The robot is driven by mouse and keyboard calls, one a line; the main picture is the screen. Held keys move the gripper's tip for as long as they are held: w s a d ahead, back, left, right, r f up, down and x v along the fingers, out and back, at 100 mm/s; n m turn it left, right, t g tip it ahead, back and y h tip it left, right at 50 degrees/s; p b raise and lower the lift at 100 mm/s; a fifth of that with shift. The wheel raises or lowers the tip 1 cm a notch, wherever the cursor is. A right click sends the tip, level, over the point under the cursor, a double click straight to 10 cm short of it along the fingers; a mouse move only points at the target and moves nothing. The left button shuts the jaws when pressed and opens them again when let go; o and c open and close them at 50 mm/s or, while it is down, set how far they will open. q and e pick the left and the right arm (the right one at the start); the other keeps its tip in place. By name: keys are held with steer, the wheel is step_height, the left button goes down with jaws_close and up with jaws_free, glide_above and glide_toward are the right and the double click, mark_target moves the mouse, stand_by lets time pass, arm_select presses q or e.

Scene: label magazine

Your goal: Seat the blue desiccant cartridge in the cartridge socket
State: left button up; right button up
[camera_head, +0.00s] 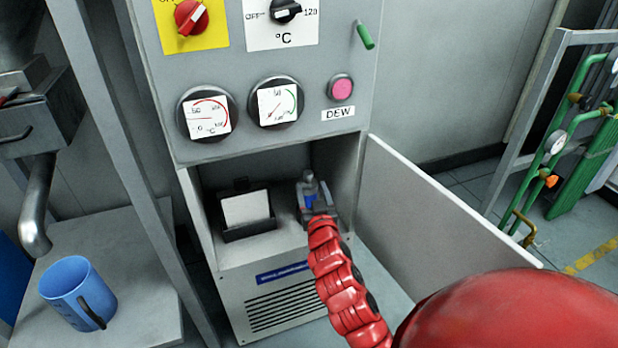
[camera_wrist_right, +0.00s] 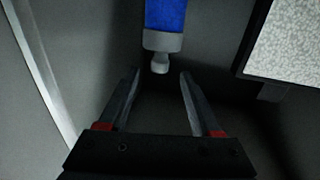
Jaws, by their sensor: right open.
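The blue desiccant cartridge (camera_head: 310,201) is inside the open bay of the grey cabinet, on the right side. In the right wrist view the cartridge (camera_wrist_right: 165,18) shows a blue body, a grey end cap and a small grey knob pointing towards my gripper. My right gripper (camera_wrist_right: 160,78) is open, its two fingertips just short of or beside the knob, nothing gripped. In the head view my right gripper (camera_head: 318,206) reaches into the bay at the cartridge and partly hides it. I cannot make out the cartridge socket. My left gripper is not in view.
A black holder with a white panel (camera_head: 247,209) stands left of the cartridge in the bay. The open white door (camera_head: 430,210) stands to the right of my arm. Gauges and knobs are above the bay. A blue mug (camera_head: 70,290) stands on the left bench.

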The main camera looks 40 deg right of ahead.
steer(key=p+v, duration=0.2)
steer(key=v, duration=0.9)
steer(key=shift+p, duration=0.3)
steer(key=shift+a, duration=0.15)
